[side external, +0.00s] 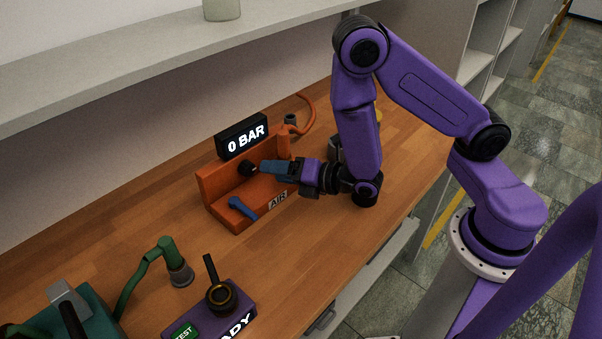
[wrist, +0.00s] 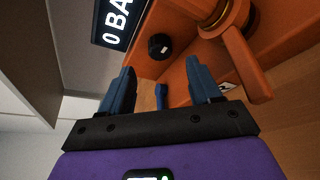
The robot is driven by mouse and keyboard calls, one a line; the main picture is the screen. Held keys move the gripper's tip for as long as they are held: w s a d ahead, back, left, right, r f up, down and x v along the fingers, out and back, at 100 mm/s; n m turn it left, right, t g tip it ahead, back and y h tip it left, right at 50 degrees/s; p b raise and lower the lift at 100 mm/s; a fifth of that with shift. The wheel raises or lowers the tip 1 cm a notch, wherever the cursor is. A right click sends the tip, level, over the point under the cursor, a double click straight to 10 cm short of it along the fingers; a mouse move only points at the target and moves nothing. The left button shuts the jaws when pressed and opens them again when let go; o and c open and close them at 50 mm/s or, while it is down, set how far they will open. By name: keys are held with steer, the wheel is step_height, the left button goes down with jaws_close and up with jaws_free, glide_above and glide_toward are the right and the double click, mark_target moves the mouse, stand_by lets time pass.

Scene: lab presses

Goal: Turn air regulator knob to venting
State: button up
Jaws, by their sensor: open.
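The orange air regulator unit (side external: 225,197) stands on the wooden bench with an "AIR" label, and its display (side external: 243,136) reads "0 BAR". The round black knob (side external: 246,169) sits on the unit's upright face below the display. It also shows in the wrist view (wrist: 160,46), with a small white mark on it. My gripper (side external: 264,167) is open, with blue fingers pointing at the knob. In the wrist view, my gripper (wrist: 159,66) has the knob ahead of and between its fingertips, apparently not gripped. A blue lever (side external: 242,208) lies low on the unit.
An orange lever (wrist: 243,55) with a brass-coloured fitting is close to the right finger in the wrist view. An orange hose (side external: 309,115) rises behind the unit. A purple device (side external: 236,309) and a green hose (side external: 140,265) are at the front left. A shelf (side external: 150,58) runs above.

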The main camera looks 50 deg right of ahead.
steer(key=shift+v, duration=2.95)
steer(key=d+r+m+h, duration=0.1)
steer(key=w+d+r+t+h, duration=0.1)
steer(key=r, duration=0.1)
steer(key=d+r+m+h, duration=0.1)
steer(key=d+h, duration=0.1)
steer(key=shift+w+r+m+t, duration=0.2)
steer(key=shift+w+m+t, duration=0.1)
steer(key=shift+w+t, duration=0.1)
steer(key=s+d+r+m+g+h, duration=0.2)
steer(key=s+d+m+g+h, duration=0.1)
steer(key=d+m+h, duration=0.15)
steer(key=s+d+r+m+g+h, duration=0.2)
steer(key=d+r+m+g+h, duration=0.15)
steer(key=d+h, duration=0.2)
steer(key=s+a+m+g+y, duration=0.2)
steer(key=s+a+g+y, duration=0.2)
steer(key=s, duration=0.4)
steer(key=s+a+m+g+y, duration=0.3)
steer(key=s+a+g+y, duration=0.1)
steer(key=s, duration=0.5)
steer(key=shift+a+f+m+g+y, duration=0.3)
steer(key=shift+a+f+g+y, duration=0.1)
steer(key=shift+g+y, duration=0.45)
